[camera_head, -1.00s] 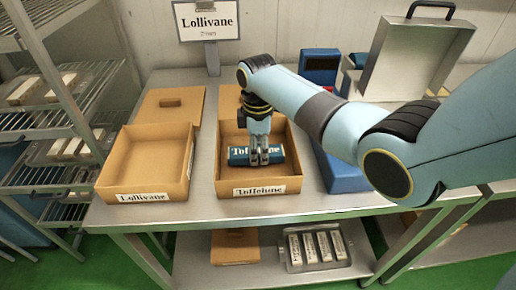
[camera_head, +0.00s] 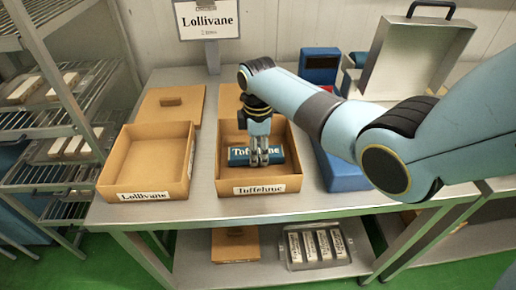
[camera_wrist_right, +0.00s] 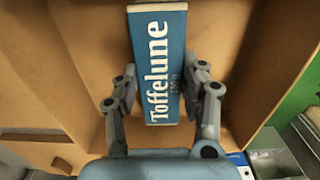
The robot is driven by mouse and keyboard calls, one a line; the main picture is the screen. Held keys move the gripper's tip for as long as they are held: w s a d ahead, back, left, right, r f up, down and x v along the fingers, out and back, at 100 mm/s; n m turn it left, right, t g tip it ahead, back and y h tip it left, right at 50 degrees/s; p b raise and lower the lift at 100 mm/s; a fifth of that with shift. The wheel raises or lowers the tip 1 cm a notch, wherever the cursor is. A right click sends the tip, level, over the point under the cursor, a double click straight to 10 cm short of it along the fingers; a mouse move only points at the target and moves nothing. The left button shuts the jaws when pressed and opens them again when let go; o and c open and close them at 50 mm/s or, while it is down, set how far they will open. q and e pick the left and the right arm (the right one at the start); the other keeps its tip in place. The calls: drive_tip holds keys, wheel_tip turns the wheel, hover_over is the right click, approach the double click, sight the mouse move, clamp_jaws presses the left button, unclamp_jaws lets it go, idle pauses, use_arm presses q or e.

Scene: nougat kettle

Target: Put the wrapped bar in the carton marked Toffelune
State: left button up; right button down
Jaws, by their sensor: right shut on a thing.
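The wrapped bar (camera_head: 239,154) is blue with a white end and reads Toffelune; it also shows large in the right wrist view (camera_wrist_right: 158,60). It is inside the open tan carton marked Toffelune (camera_head: 288,186), lying level and low. I cannot tell whether it touches the carton floor. My right gripper (camera_head: 260,160) reaches down into this carton and is shut on the bar, one finger at each side in the wrist view (camera_wrist_right: 163,78). My left gripper is out of view.
An empty open carton marked Lollivane (camera_head: 112,185) stands to the left. A sign (camera_head: 209,20) behind reads Lollivane. Blue bins (camera_head: 345,175) are right of the Toffelune carton. An open metal case (camera_head: 420,60) stands back right. A tray of white bars (camera_head: 315,247) is on the lower shelf.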

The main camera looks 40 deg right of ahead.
drive_tip(key=shift+f, duration=0.2)
idle(0.7)
drive_tip(key=c, duration=0.6)
unclamp_jaws()
drive_tip(key=shift+c, duration=0.2)
drive_tip(key=shift+o, duration=0.2)
drive_tip(key=o, duration=0.4)
drive_tip(key=shift+c, duration=0.2)
wheel_tip(320, 180, up, 3)
drive_tip(key=p, duration=0.3)
drive_tip(key=shift+r+p, duration=0.15)
drive_tip(key=shift+p, duration=0.2)
wheel_tip(320, 180, up, 2)
drive_tip(key=shift+r+p, duration=0.1)
drive_tip(key=shift+p, duration=0.6)
drive_tip(key=shift+r, duration=1.2)
